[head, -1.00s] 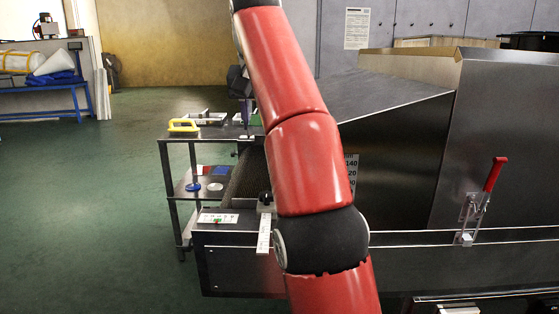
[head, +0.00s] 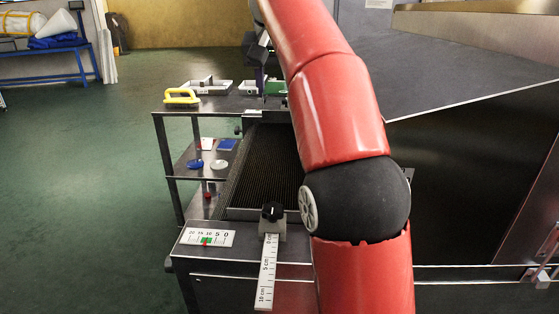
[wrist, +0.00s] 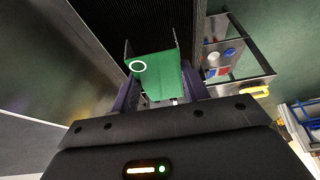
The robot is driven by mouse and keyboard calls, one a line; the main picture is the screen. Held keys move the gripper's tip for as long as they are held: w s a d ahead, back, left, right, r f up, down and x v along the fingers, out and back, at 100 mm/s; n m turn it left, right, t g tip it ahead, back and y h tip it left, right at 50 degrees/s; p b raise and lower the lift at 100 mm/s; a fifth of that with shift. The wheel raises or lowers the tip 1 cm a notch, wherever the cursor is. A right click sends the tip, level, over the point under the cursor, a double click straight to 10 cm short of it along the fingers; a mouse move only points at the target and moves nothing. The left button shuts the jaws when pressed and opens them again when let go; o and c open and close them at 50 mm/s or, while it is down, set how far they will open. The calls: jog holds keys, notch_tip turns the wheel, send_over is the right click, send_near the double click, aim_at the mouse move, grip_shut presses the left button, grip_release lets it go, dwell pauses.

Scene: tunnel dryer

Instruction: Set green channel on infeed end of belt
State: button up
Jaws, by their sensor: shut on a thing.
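The green channel (wrist: 165,78) is a bright green U-shaped piece with thin upright sides and a white ring mark. My gripper (wrist: 160,92) is shut on it, with a purple finger at each side. In the head view the green channel (head: 274,88) shows only in part beside my gripper (head: 262,84), behind my red arm. The belt (head: 262,165) is a dark ridged strip at the near end of the dryer. In the wrist view the belt (wrist: 125,22) lies below and beyond the channel; I cannot tell whether they touch.
The dryer's sloped metal hood (head: 450,75) rises at right.

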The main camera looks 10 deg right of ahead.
aim_at(277, 174)
notch_tip(277, 174, down, 18)
jog(key=shift+r+b, duration=0.15)
jog(key=shift+b, duration=0.7)
jog(key=shift+f, duration=0.25)
jog(key=o, duration=1.1)
jog(key=shift+c, duration=0.2)
jog(key=shift+r, duration=0.1)
jog(key=shift+s+a+r, duration=0.1)
jog(key=shift+r, duration=0.35)
jog(key=p+v, duration=0.1)
jog(key=v, duration=1)
jog(key=shift+s+r+p, duration=0.15)
jog(key=shift+s+p, duration=0.05)
jog(key=shift+p, duration=0.1)
